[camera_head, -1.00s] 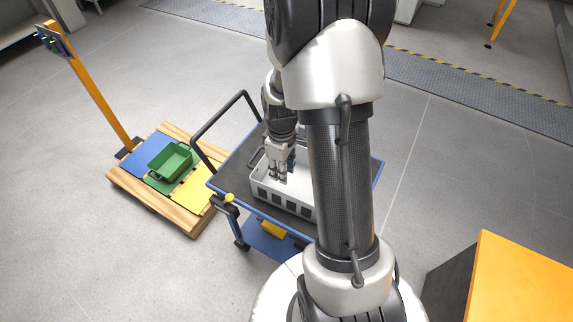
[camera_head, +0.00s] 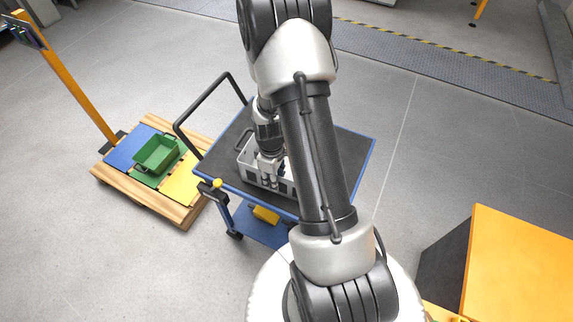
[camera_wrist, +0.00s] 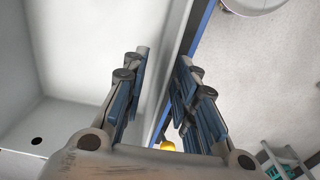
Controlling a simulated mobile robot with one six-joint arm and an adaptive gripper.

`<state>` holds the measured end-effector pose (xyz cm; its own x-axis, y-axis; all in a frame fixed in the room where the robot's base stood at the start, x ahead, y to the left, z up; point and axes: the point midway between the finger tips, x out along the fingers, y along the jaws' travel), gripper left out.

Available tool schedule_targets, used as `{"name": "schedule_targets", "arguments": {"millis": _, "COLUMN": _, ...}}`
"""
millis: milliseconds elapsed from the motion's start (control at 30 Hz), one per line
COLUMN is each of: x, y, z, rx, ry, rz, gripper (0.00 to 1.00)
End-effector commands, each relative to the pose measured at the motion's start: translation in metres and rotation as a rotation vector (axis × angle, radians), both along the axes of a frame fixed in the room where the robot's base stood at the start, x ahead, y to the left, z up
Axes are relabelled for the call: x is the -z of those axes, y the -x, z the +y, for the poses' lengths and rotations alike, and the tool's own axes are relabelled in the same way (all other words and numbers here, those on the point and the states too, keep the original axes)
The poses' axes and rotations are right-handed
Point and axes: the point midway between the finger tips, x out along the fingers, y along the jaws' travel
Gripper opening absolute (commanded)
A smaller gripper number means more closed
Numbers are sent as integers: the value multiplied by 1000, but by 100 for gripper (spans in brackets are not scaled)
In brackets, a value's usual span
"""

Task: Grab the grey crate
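The light grey crate (camera_head: 250,177) stands on the dark top of a blue-edged cart (camera_head: 218,170). My arm hides its right part. My gripper (camera_head: 270,183) is down at the crate's near side wall. In the wrist view, the pale crate wall (camera_wrist: 165,45) runs between the two fingers of my gripper (camera_wrist: 164,62). The left finger is on the crate's inner side and the right finger is on the outer side. The fingers are apart, and I see no clear grip on the wall.
A pallet (camera_head: 170,206) with blue, green and yellow panels holds a green bin (camera_head: 157,153) left of the cart. An orange post (camera_head: 78,90) rises behind it. The cart's black handle (camera_head: 203,100) stands at its left. An orange-topped block (camera_head: 515,265) is at right.

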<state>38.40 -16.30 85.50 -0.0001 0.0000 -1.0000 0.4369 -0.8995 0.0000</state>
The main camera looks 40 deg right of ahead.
Motion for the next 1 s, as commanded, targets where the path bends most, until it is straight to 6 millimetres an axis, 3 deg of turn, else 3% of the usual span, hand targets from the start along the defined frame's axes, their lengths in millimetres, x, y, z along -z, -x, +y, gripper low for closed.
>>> {"name": "schedule_targets", "arguments": {"millis": 100, "x": 23, "y": 3, "z": 0, "rx": 0, "ry": -1, "rz": 3, "gripper": 27}}
{"name": "schedule_targets", "arguments": {"millis": 200, "x": 31, "y": 2, "z": 0, "rx": 0, "ry": 0, "rz": 0, "gripper": 27}}
{"name": "schedule_targets", "arguments": {"millis": 400, "x": 30, "y": 1, "z": 0, "rx": 0, "ry": 0, "rz": -1, "gripper": 27}}
{"name": "schedule_targets", "arguments": {"millis": 800, "x": 30, "y": 2, "z": 0, "rx": 0, "ry": 0, "rz": 0, "gripper": 1}}
{"name": "schedule_targets", "arguments": {"millis": 1000, "x": 30, "y": 2, "z": 0, "rx": 0, "ry": 0, "rz": 0, "gripper": 0}}
